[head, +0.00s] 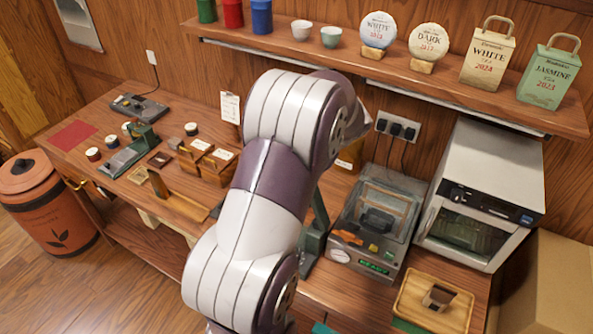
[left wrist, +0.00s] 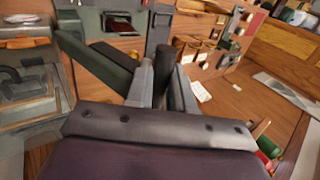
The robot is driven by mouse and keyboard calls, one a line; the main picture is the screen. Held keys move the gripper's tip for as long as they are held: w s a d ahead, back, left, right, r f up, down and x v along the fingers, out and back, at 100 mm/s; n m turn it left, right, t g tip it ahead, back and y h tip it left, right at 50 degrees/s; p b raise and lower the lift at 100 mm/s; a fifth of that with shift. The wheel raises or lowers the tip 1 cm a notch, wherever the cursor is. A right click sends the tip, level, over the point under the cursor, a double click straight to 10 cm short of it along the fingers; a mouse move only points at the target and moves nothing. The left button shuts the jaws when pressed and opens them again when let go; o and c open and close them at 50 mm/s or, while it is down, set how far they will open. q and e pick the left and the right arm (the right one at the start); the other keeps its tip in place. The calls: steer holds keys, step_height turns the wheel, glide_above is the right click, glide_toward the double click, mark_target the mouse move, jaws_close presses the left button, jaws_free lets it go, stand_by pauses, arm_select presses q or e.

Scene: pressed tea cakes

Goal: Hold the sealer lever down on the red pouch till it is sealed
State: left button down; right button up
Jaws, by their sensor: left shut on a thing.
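My left arm crosses the middle of the head view and hides its own gripper and much of the bench behind it. In the left wrist view my left gripper (left wrist: 168,82) is shut on what looks like the black grip (left wrist: 174,52) of a lever. A dark green bar (left wrist: 100,62), probably the sealer lever, runs beside the fingers. Part of a dark green stand (head: 317,222) shows behind my arm in the head view. I cannot make out the red pouch in either view. My right gripper is in neither view.
A clear-lidded machine (head: 368,235) with a lit READY display stands right of my arm. A white oven (head: 492,185) and a wooden tray (head: 455,310) are further right. A grey and green device (head: 120,160), small tins and wooden blocks lie left. A shelf (head: 420,72) runs above.

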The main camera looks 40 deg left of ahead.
arm_select(q)
steer(key=shift+s+d+f, duration=0.15)
steer(key=shift+d+f, duration=0.2)
steer(key=shift+f, duration=0.35)
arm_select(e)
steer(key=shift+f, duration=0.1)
arm_select(q)
steer(key=c, duration=1.4)
jaws_free()
steer(key=o, duration=0.4)
steer(key=shift+w+d, duration=0.2)
steer(key=shift+w+r, duration=0.25)
steer(key=shift+r, duration=0.05)
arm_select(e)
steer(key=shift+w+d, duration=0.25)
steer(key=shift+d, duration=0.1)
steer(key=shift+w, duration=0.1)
arm_select(q)
steer(key=shift+r, duration=0.15)
